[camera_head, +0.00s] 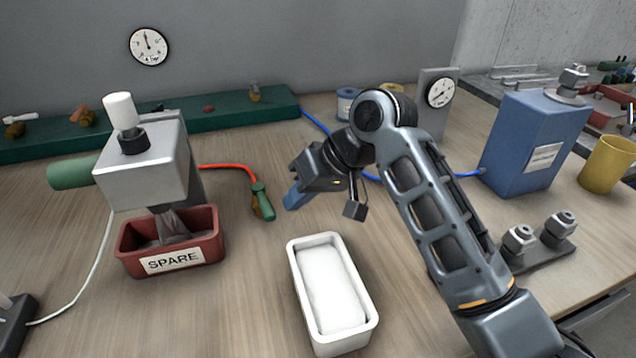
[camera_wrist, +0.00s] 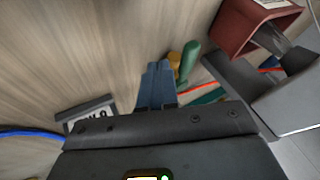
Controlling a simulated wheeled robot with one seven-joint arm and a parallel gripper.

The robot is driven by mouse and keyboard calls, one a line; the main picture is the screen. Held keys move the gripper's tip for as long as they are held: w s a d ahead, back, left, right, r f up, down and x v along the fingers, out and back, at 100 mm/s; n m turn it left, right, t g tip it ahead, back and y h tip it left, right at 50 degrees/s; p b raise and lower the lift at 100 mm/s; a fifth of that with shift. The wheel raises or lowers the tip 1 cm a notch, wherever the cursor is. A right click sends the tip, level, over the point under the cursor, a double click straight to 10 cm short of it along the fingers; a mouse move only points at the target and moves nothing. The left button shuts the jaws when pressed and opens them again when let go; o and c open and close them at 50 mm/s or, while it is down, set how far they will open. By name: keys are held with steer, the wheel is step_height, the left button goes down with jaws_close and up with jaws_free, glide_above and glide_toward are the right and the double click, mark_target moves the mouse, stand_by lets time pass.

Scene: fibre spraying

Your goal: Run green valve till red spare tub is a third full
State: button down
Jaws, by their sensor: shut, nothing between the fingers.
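The red tub (camera_head: 205,218), labelled SPARE, stands below a silver dispenser box (camera_head: 140,178) with a white knob (camera_head: 120,111) on top and a green cylinder (camera_head: 72,174) on its left side. A grey, streaky shape (camera_head: 172,226) runs from the box into the tub; I cannot tell whether it is moving. Grey material shows inside, its level unclear. The tub is also at the top right of the wrist view (camera_wrist: 232,30). My gripper (camera_head: 293,199) is shut and empty, above the table right of the tub. Its blue fingers (camera_wrist: 157,85) are together in the wrist view.
A green-handled tool (camera_head: 262,201) on a red hose lies between tub and gripper. A white tray (camera_head: 364,305) with white filling stands in front. A blue box (camera_head: 535,140), yellow cup (camera_head: 606,165) and two-knob block (camera_head: 540,248) are at right. A green rack (camera_head: 225,112) lines the back.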

steer(key=shift+s+a, duration=0.3)
steer(key=shift+a, duration=0.45)
